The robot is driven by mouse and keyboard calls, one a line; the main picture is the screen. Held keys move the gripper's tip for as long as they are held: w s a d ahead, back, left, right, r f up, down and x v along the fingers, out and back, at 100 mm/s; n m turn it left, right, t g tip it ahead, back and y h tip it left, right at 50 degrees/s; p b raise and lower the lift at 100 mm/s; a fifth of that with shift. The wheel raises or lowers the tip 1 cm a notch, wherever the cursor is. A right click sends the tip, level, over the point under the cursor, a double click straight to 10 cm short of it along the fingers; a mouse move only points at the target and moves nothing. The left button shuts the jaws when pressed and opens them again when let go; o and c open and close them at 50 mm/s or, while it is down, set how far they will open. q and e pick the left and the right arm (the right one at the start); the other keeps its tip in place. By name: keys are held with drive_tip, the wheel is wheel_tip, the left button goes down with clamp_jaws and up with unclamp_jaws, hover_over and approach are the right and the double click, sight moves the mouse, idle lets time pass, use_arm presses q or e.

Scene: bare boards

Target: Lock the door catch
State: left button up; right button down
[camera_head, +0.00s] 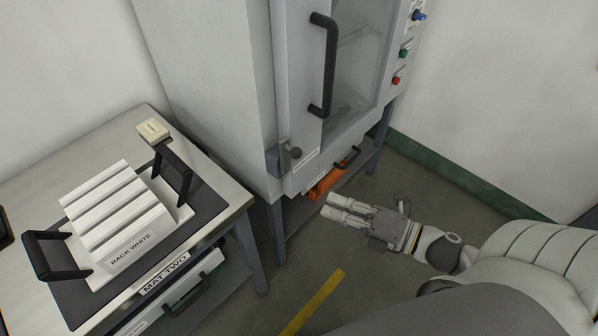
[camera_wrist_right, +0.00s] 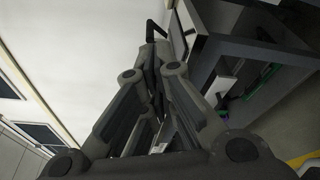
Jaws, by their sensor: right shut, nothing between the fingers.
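The door catch (camera_head: 281,158) is a grey block with a dark round knob (camera_head: 296,152), at the lower left edge of the cabinet door (camera_head: 302,90). The door has a tall black handle (camera_head: 325,65) and a glass window, and it looks closed. I cannot tell from here how the catch is set. My right gripper (camera_head: 335,207) is shut and empty, below and to the right of the catch, apart from it and in front of the cabinet's lower part. Its dark fingers fill the middle of the right wrist view (camera_wrist_right: 160,75). My left gripper is not in view.
A table (camera_head: 120,135) at left bears a dark mat (camera_head: 205,205) with a white rack (camera_head: 118,205) with black handles, and a small cream block (camera_head: 153,130). An orange object (camera_head: 328,181) sits under the door. Blue, green and red controls (camera_head: 404,53) are at upper right.

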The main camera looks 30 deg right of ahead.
drive_tip(key=shift+w, duration=0.1)
drive_tip(key=w+a+p, duration=0.2)
drive_tip(key=w+p, duration=0.1)
drive_tip(key=w, duration=0.8)
drive_tip(key=shift+a+r, duration=0.15)
drive_tip(key=shift+a, duration=0.25)
drive_tip(key=shift+w+d+r+m, duration=0.2)
drive_tip(key=shift+d+m, duration=0.2)
drive_tip(key=shift+m, duration=0.2)
drive_tip(key=w+d+f+m+t+b, duration=0.1)
drive_tip(key=d+m, duration=0.3)
drive_tip(key=m, duration=0.5)
drive_tip(key=w+d+f+m+t+b, duration=0.2)
drive_tip(key=d+m, duration=0.3)
drive_tip(key=m, duration=0.4)
drive_tip(key=shift+w+d+f+m+t+h+b, duration=0.15)
drive_tip(key=shift+f+m+t+h+b, duration=0.25)
drive_tip(key=shift+f+t, duration=0.45)
